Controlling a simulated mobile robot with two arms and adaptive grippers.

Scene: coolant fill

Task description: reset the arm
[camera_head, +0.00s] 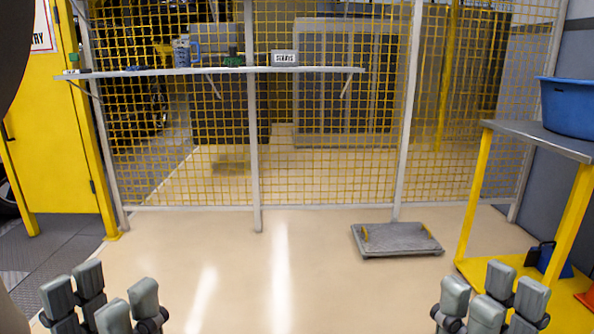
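My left gripper (100,298) is at the bottom left of the head view, with its grey fingertips pointing up in the picture. Its finger pairs stand apart and nothing shows between them. My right gripper (493,297) is at the bottom right, in a similar pose. Its fingers are also apart and empty. Both grippers appear clear of everything around them. The wrists and most of both arms are out of view.
A yellow mesh fence (330,170) carries a shelf (300,69) with small items. A grey platform (397,240) lies on the floor. At right, a yellow-legged table (545,138) holds a blue tub (568,108). A yellow door (55,150) stands left. The middle floor is clear.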

